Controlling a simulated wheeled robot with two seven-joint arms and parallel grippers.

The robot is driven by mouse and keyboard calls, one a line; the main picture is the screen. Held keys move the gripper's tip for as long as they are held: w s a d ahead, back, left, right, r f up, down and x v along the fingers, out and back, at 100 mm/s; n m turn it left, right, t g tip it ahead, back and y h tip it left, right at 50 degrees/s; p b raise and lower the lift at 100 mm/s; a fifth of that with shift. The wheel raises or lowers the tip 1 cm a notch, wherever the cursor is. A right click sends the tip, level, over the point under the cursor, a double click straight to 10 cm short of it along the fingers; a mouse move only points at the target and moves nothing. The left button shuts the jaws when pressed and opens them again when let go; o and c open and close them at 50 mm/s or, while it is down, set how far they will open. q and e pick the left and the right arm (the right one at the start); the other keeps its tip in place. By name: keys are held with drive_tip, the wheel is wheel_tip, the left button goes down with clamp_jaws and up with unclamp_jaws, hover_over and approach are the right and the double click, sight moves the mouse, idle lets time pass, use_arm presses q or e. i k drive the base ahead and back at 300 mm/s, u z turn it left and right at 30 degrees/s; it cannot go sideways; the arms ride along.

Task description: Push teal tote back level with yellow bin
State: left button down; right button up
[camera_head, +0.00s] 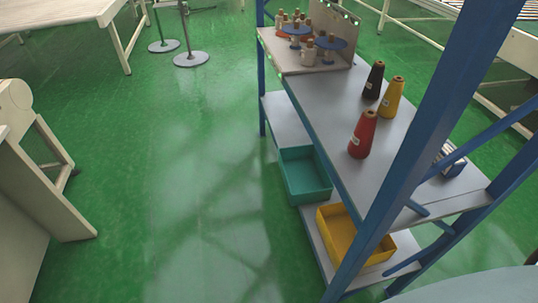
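The teal tote (304,175) is an open, empty-looking box on the lower shelf of the blue-framed rack. Its left side sticks out past the shelf's left edge, over the green floor. The yellow bin (340,229) sits on the same lower shelf, nearer to me. It lies further in on the shelf, with its right part behind the blue post. A gap of bare shelf separates the two. Neither of my grippers is in view.
The rack's upper shelf (330,97) overhangs the lower one and carries red, black and yellow thread cones. A thick blue post (408,150) crosses in front at right. Open green floor (190,160) lies left of the rack. A pale machine (40,190) stands at far left.

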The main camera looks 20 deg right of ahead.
sight(307, 179)
drive_tip(key=i, duration=3)
drive_tip(key=z, duration=3.9)
